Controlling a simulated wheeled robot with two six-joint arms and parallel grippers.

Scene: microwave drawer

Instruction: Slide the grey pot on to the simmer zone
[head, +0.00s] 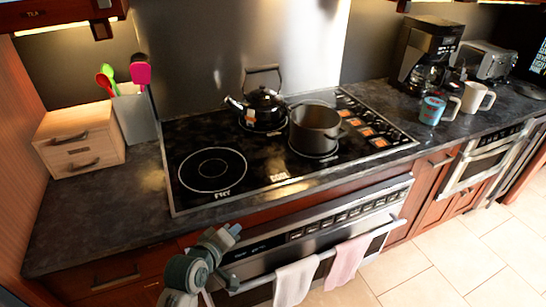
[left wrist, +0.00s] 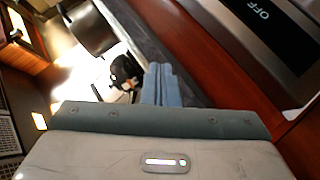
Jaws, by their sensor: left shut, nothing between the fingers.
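The grey pot (head: 315,130) stands upright on the black cooktop (head: 260,160), over a white-ringed zone right of centre. An empty ringed zone (head: 212,170) at the front left has a label that looks like FRY. Another white label (head: 280,177) at the front middle is too small to read surely, and I cannot tell which zone is the simmer zone. My left gripper (head: 232,231) is shut and empty in front of the counter edge, well apart from the pot. Its closed fingers (left wrist: 160,84) also show in the left wrist view. My right gripper is not in view.
A black kettle (head: 262,107) stands behind and left of the pot. A grey utensil holder (head: 135,115) and wooden box (head: 80,140) stand at the left. Mugs (head: 433,110) and a coffee maker (head: 430,52) stand at the right. Towels (head: 295,282) hang on the oven handle.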

